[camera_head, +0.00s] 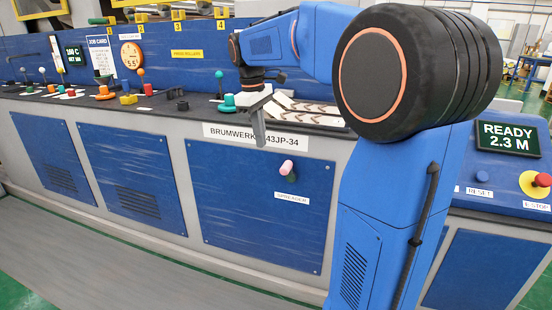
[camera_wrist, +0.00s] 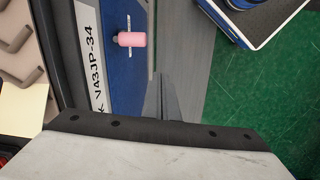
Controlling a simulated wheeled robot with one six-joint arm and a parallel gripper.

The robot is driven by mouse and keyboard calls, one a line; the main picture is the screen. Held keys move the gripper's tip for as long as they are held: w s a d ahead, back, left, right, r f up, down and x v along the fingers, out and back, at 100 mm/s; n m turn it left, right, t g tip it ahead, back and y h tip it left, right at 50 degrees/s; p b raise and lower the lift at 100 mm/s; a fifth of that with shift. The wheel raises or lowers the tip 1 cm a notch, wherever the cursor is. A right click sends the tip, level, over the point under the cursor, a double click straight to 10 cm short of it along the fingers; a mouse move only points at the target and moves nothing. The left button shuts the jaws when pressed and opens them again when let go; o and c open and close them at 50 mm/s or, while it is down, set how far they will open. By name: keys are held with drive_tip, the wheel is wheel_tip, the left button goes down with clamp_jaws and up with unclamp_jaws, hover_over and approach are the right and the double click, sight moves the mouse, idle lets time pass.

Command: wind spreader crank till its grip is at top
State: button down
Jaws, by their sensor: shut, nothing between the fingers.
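The spreader crank sits on the blue front panel (camera_head: 240,225), below the BRUMWERK name strip. The pink grip also shows in the wrist view (camera_wrist: 132,39), covering part of the label. My gripper (camera_head: 260,141) is shut and empty, in front of the name strip, up and left of the grip and apart from it. Its fingers also show in the wrist view (camera_wrist: 161,80).
The console ledge above carries several knobs and levers, including a teal knob (camera_head: 228,101). A READY display (camera_head: 507,138) and a red stop button (camera_head: 536,182) stand at the right. The grey floor strip (camera_head: 90,250) before the panels is clear.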

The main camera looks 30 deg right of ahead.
drive_tip(key=w+d+n+g, duration=0.1)
drive_tip(key=w+d, duration=0.2)
drive_tip(key=w, duration=0.3)
drive_tip(key=shift+s+d+f, duration=0.6)
drive_tip(key=shift+d+f, duration=0.1)
drive_tip(key=shift+f, duration=1)
drive_tip(key=shift+s+d+f, duration=0.6)
drive_tip(key=shift+d+f, duration=0.15)
drive_tip(key=shift+f, duration=1)
drive_tip(key=shift+s+d+f, duration=0.6)
drive_tip(key=shift+d+f, duration=0.1)
drive_tip(key=shift+f, duration=1)
drive_tip(key=shift+s+d+r, duration=0.15)
drive_tip(key=shift+s+d, duration=0.5)
drive_tip(key=shift+s, duration=0.1)
